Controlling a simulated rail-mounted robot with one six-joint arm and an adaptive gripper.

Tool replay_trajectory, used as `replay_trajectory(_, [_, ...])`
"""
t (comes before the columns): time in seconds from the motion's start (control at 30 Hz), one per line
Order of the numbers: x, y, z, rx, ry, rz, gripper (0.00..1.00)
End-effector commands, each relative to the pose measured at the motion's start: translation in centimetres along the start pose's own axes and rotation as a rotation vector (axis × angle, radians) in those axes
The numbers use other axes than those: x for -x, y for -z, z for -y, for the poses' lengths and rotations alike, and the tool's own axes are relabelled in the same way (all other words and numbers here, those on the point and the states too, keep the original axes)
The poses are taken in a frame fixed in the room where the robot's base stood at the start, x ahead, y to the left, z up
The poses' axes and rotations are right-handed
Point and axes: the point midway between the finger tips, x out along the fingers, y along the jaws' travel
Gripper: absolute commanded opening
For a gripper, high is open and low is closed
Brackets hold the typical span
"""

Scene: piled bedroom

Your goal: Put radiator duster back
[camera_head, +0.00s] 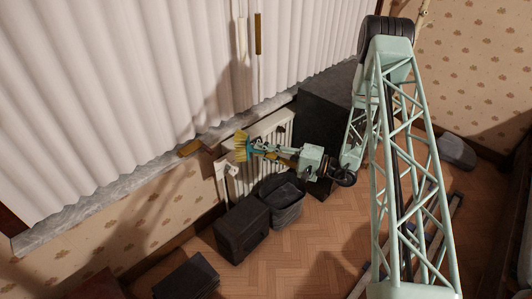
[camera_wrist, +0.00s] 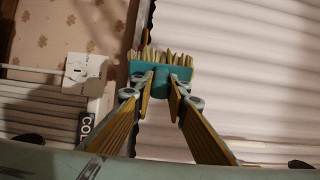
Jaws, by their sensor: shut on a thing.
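The radiator duster, a teal head with yellow bristles (camera_head: 241,146), is held out at the end of my gripper (camera_head: 262,149). In the head view it is above the left end of the white radiator (camera_head: 240,184), by the windowsill. In the wrist view the duster (camera_wrist: 161,73) sits across the fingertips of my gripper (camera_wrist: 160,86), bristles pointing away. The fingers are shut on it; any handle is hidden.
White curtains (camera_head: 130,80) hang behind the grey sill (camera_head: 75,208). Wooden floor (camera_head: 310,240) is clear in front.

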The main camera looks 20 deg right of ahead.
Motion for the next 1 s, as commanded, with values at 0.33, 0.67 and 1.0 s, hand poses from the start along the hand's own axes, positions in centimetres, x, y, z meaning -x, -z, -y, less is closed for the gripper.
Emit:
replay_trajectory(0.33, [0.1,-2.1,2.1,-0.001,0.005,0.029,0.00])
replay_trajectory(0.67, [0.1,-2.0,2.1,-0.001,0.005,0.029,0.00])
replay_trajectory(1.0, [0.1,-2.0,2.0,-0.002,0.005,0.029,0.00])
